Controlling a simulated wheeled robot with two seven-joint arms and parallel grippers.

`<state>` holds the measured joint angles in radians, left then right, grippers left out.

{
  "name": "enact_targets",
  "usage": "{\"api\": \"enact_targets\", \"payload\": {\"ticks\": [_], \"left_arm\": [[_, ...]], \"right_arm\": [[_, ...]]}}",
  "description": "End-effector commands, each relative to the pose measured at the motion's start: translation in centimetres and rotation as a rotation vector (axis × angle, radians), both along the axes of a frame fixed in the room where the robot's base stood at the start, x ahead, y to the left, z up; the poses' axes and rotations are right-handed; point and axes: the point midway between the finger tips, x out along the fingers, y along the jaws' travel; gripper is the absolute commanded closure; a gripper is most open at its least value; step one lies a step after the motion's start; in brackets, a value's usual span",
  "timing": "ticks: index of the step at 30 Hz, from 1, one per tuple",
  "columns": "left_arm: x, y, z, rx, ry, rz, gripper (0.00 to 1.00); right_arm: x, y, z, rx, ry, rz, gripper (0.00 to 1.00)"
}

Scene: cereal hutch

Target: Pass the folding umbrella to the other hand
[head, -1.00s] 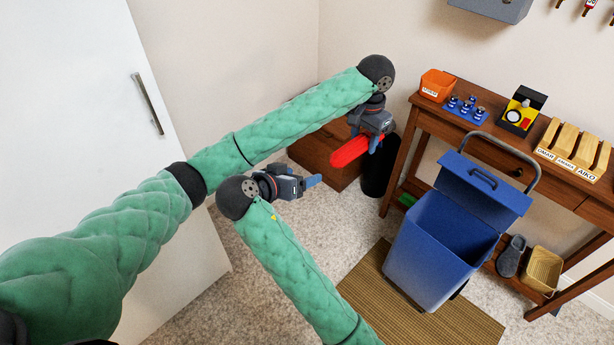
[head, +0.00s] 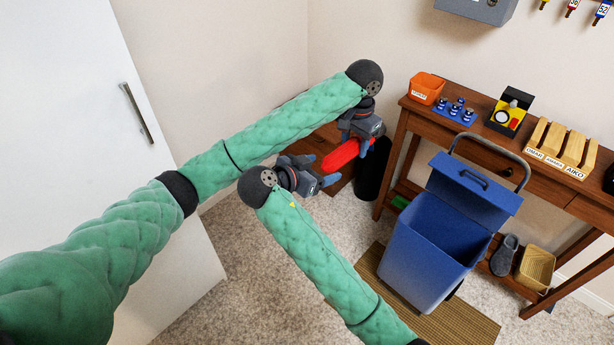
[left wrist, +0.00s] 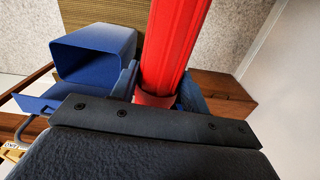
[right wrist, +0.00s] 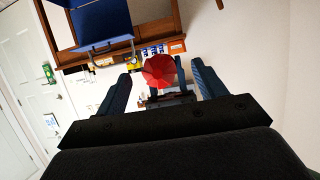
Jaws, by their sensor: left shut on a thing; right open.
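The red folding umbrella (head: 341,155) is in my left gripper (head: 366,146), which is shut on it. In the left wrist view the umbrella (left wrist: 172,45) runs away from the jaws, with its near end between the fingers. My right gripper (head: 326,182) is open and empty, just short of the umbrella's free end in the head view. In the right wrist view the umbrella (right wrist: 159,71) shows end-on as a red disc between the two open fingers (right wrist: 164,84). I cannot tell exactly how far it is from them.
A blue wheeled bin (head: 425,255) with its lid up stands on a brown mat (head: 455,325). A wooden table (head: 480,146) along the wall holds an orange box (head: 426,88) and other small things. A black cylinder (head: 374,170) stands behind my left gripper. A white door (head: 80,100) is at left.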

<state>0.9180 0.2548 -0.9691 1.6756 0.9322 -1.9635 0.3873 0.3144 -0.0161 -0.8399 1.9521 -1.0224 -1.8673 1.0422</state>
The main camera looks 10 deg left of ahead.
Motion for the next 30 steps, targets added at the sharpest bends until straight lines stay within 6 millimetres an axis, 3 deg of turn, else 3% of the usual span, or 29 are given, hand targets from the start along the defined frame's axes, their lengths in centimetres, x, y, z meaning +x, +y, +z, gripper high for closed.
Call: {"api": "enact_targets", "payload": {"ticks": [11, 26, 30], "left_arm": [[0.0, 0.0, 0.0, -0.001, -0.001, 0.000, 0.86], [0.0, 0.0, 0.0, -0.001, -0.001, 0.000, 0.86], [0.0, 0.0, 0.0, -0.001, -0.001, 0.000, 0.86]], "right_arm": [[4.1, -3.5, 0.1, -0.001, -0.002, -0.001, 0.30], [4.7, -4.0, -0.4, 0.000, 0.000, 0.000, 0.30], [4.7, -4.0, -0.4, -0.001, 0.001, 0.000, 0.55]]}}
